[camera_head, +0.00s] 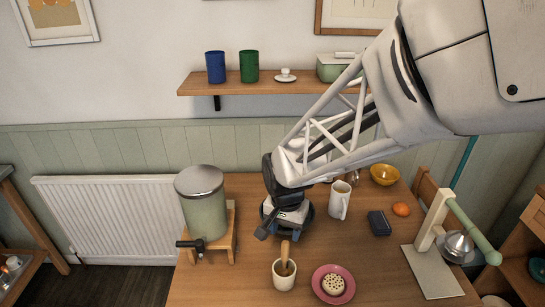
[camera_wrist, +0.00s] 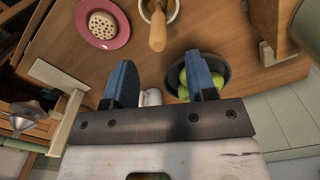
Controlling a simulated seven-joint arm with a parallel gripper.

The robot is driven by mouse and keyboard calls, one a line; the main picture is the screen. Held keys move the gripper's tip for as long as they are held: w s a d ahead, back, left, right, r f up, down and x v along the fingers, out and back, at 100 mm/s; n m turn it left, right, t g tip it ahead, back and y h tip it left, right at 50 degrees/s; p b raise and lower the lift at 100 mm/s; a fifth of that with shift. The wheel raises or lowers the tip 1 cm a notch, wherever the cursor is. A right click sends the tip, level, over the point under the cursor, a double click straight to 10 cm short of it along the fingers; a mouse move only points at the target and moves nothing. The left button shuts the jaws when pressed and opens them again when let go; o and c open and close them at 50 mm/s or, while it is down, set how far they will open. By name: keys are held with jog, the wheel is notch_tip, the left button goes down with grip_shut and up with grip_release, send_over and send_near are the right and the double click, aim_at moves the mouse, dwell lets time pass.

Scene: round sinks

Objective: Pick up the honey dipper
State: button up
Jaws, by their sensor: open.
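The honey dipper (camera_head: 285,253) stands in a small pale cup (camera_head: 284,280) near the front of the wooden table, with its wooden handle sticking up. Its lower end is hidden in the cup. In the wrist view the dipper's handle (camera_wrist: 157,33) points toward me, beyond and between my fingertips, with the cup (camera_wrist: 173,10) behind it. My gripper (camera_wrist: 161,68) is open, its two blue fingers apart with nothing held between them. In the head view my gripper (camera_head: 286,228) is behind the cup and apart from the dipper.
A pink plate (camera_head: 318,285) with a round, holed item is right of the cup. A dispenser (camera_head: 205,210) on a wooden stand is at left, a white mug (camera_head: 338,203) behind right. A dark bowl of green apples (camera_wrist: 183,80) is partly behind one finger. A stand (camera_head: 432,265) is at right.

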aim_at(285, 242)
jog(key=shift+f, duration=0.15)
jog(key=shift+f, duration=1.2)
jog(key=shift+f, duration=0.1)
jog(key=shift+d+f, duration=0.1)
jog(key=shift+f, duration=2.4)
grip_shut()
jog(key=shift+r, duration=0.1)
